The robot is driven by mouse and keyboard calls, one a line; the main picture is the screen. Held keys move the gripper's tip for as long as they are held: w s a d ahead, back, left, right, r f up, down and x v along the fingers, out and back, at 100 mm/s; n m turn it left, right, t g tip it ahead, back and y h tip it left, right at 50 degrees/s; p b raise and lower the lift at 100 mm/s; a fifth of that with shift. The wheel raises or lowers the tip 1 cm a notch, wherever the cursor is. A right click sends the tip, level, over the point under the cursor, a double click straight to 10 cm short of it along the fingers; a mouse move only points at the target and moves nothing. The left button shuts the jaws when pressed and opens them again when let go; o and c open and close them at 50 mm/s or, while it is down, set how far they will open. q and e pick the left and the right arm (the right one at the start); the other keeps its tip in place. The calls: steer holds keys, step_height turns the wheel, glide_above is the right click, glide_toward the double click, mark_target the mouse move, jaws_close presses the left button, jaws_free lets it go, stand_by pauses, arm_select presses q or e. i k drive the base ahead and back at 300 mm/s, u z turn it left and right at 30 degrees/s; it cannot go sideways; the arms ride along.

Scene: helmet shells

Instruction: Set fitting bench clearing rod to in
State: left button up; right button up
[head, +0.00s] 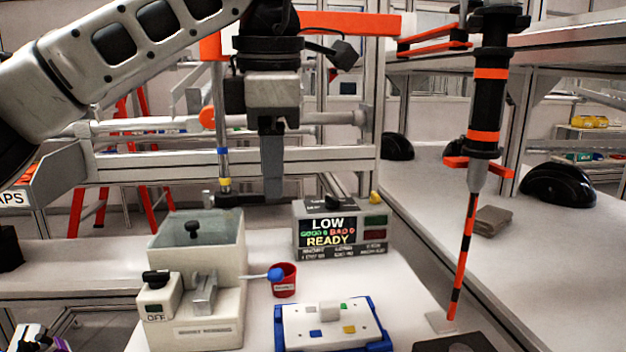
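The likely clearing rod is a short pale rod with a blue knob (276,274), sticking out to the right from a cream machine (215,331) on the bench. Its knob is in front of a red cup (288,283). My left gripper (272,190) points down above and behind the machine, to the right of its grey hopper. It is well apart from the knob. I see its fingers edge-on, as one grey shape, so their gap is hidden. My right gripper is not in view.
A switch box (158,297) on the machine reads OFF. A display box (331,231) reads LOW and READY. A blue-rimmed tray (281,338) lies in front. An orange and black hanging tool (488,100) stands at right. Black domed shells (557,185) lie on the right bench.

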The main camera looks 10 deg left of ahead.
mark_target(274, 275)
steer(key=k, duration=0.95)
